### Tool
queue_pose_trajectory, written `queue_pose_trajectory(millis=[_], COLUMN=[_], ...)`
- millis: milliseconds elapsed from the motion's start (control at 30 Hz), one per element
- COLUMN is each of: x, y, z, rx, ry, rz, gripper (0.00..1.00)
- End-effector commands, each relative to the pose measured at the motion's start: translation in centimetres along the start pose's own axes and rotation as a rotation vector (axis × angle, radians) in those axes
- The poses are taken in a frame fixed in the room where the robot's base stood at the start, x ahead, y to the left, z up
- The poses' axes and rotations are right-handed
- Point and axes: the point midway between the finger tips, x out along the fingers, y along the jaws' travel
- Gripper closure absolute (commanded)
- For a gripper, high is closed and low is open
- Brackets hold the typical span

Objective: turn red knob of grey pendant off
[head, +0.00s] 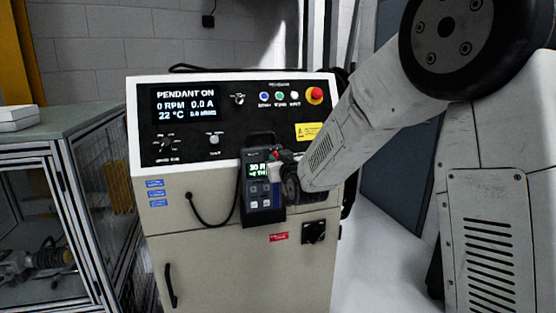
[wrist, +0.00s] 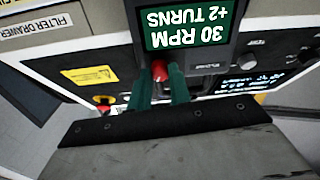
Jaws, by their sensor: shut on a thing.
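The grey pendant (head: 254,190) hangs on the front of the control cabinet in the head view. Its lit screen (wrist: 187,28) shows "30 RPM +2 TURNS", upside down in the wrist view. The red knob (wrist: 160,70) stands out from the pendant beside the screen; in the head view it is a small red spot partly covered by my gripper. My gripper (wrist: 160,88) has its two green fingers on either side of the red knob, shut on it. My arm comes in from the right and hides the pendant's right edge.
The cabinet panel's display (head: 186,103) reads "PENDANT ON, 0 RPM". A red emergency button (head: 314,95) sits at the panel's upper right. A black cable (head: 208,223) loops left of the pendant. A glass-sided bench (head: 50,190) stands at left.

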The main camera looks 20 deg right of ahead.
Motion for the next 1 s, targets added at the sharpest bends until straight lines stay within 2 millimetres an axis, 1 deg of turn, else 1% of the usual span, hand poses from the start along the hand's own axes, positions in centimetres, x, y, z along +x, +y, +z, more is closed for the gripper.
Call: queue_pose_trajectory(millis=[267,700,1000], x=[-0.01,0.00,0.00], y=[-0.05,-0.11,-0.16], z=[-0.02,-0.05,-0.04], rx=[-0.187,-0.600,-0.834], ry=[-0.008,-0.023,-0.032], rz=[-0.001,-0.002,-0.004], gripper=[1.00,1.00,1.00])
